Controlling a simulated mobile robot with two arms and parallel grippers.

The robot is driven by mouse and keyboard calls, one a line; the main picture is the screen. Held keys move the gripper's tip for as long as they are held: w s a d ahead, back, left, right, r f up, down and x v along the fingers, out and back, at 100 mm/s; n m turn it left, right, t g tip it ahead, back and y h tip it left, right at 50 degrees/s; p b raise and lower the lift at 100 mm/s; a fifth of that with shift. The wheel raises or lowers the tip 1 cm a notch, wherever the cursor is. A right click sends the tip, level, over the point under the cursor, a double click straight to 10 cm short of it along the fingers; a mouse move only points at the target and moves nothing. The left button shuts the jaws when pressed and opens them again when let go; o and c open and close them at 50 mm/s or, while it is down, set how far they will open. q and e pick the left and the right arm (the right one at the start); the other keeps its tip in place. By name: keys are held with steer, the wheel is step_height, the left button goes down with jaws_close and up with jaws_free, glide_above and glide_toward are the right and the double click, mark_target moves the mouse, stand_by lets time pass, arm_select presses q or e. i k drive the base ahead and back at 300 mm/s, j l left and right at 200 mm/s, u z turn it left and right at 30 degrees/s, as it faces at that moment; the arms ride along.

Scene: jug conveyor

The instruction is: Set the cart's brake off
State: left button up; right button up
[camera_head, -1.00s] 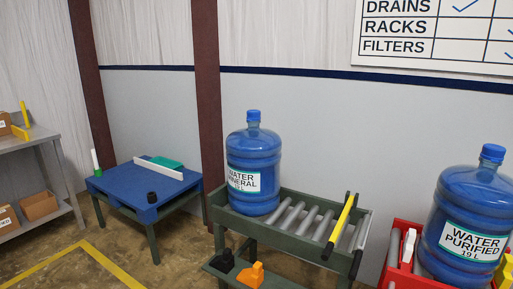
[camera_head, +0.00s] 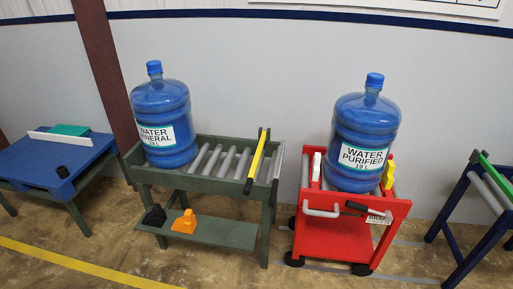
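The red cart (camera_head: 335,245) stands right of centre on black wheels. It carries a blue jug labelled "WATER PURIFIED 19 L" (camera_head: 361,135). A light grey handle (camera_head: 322,212) is on its near face. To the right of that handle is a lever with a black grip (camera_head: 357,207), beside a small white label (camera_head: 379,217) whose text is too small to read. A white upright piece (camera_head: 316,167) stands left of the jug and a yellow one (camera_head: 388,172) right of it. Neither of my grippers is in view.
A green roller conveyor (camera_head: 205,185) left of the cart holds a "WATER MINERAL" jug (camera_head: 163,118) and a yellow bar (camera_head: 257,160). Its lower shelf (camera_head: 225,233) holds black and orange pieces. A blue table (camera_head: 50,163) stands far left, a dark blue roller stand (camera_head: 470,205) far right. The front floor is clear.

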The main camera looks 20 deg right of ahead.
mark_target(387, 214)
steer(key=z, duration=1.65)
